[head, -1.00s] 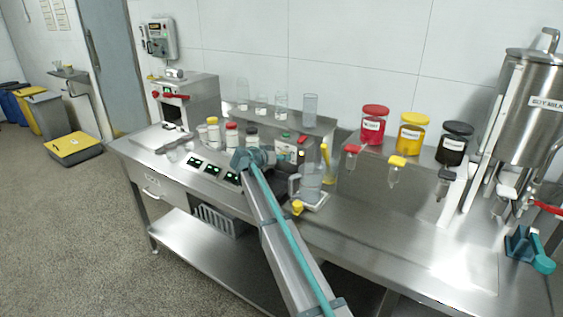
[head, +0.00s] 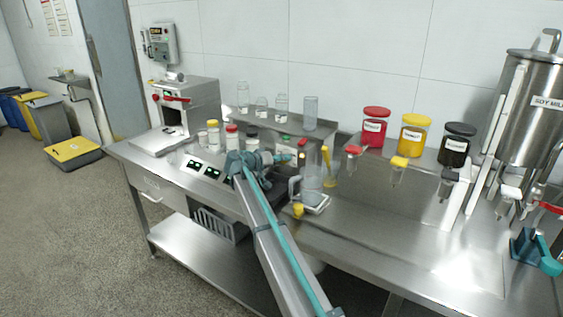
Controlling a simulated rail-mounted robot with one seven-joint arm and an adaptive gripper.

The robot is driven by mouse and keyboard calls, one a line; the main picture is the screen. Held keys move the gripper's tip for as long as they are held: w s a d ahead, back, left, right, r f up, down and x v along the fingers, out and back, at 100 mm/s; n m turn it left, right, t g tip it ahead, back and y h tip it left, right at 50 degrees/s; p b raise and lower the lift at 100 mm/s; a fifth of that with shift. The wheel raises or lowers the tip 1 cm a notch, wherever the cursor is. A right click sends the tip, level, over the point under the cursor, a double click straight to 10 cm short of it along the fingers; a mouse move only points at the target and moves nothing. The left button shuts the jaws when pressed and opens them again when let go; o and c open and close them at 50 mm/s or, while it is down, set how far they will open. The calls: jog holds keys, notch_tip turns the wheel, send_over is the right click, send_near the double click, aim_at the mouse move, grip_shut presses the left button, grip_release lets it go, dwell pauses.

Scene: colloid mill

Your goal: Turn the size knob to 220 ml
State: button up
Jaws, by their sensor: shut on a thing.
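My gripper (head: 284,159) is small in the head view, at the end of my arm in the middle of the counter. The gripper is shut, seemingly on the size knob at that box. The knob itself is hidden behind my wrist and gripper, and its setting cannot be read.
A clear jug (head: 311,180) on a pale base stands close right of my gripper. Small capped jars (head: 213,137) and lit displays (head: 212,173) are to the left. Red, yellow and black canisters (head: 411,137) stand at the right. The counter's right front (head: 400,240) is clear.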

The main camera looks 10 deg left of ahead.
jog(key=o, duration=1.1)
jog(key=shift+o, duration=0.2)
jog(key=v, duration=1.2)
jog(key=shift+r, duration=0.1)
